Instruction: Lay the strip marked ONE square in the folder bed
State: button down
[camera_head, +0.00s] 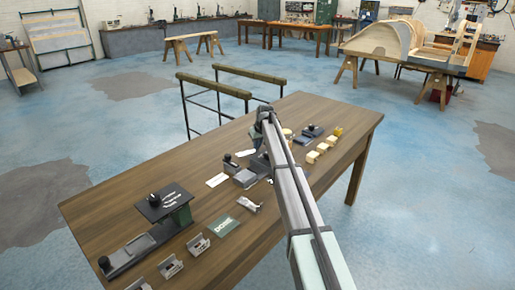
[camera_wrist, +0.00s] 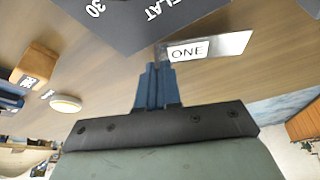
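The strip marked ONE (camera_wrist: 208,48) is a thin metallic piece with a white label, seen in the wrist view just beyond my fingertips. My gripper (camera_wrist: 158,68) has its blue fingers close together at the strip's left end, and they appear shut on it. The strip sticks out to the right. A dark block marked FLAT and 30 (camera_wrist: 130,25) lies beyond the fingertips; it looks like the folder, but its bed is not clear to me. In the head view my gripper (camera_head: 265,115) is mostly hidden by my arm, and a dark device (camera_head: 247,178) stands beside it.
On the wooden table (camera_head: 110,210) are a black plate on a green stand (camera_head: 165,200), a DONE mat (camera_head: 223,226), several grey holders (camera_head: 171,266) and wooden blocks (camera_head: 312,157). A round pale disc (camera_wrist: 65,103) shows in the wrist view. Two padded trestles (camera_head: 213,85) stand behind the table.

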jog(key=shift+f, duration=0.9)
jog(key=shift+f, duration=0.1)
jog(key=c, duration=1.3)
grip_release()
jog(key=v, duration=1.2)
